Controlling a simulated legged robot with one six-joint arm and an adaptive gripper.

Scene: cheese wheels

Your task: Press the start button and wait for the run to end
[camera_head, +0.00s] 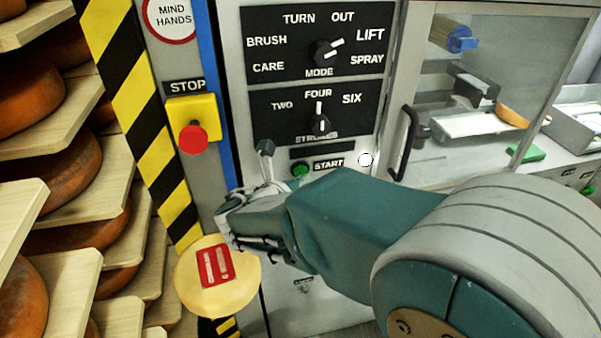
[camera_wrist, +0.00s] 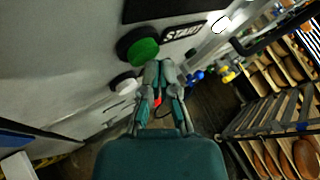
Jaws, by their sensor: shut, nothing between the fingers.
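The green start button (camera_head: 300,169) sits beside the START label (camera_head: 328,164) on the grey machine panel. In the wrist view the green button (camera_wrist: 143,50) stands out in a dark ring. My gripper (camera_wrist: 160,68) is shut and empty, its fingertips just below the button in that picture; I cannot tell whether they touch it. In the head view my gripper (camera_head: 238,212) is below and left of the button, its tips hard to make out. A white lamp (camera_head: 365,160) right of the label looks bright.
The mode dial (camera_head: 325,50) points toward LIFT and the strokes dial (camera_head: 319,123) toward FOUR. A red stop button (camera_head: 193,138) on a yellow box and a grey lever (camera_head: 266,158) are close by. Shelves of cheese wheels (camera_head: 68,175) stand left; a glazed door (camera_head: 480,90) is right.

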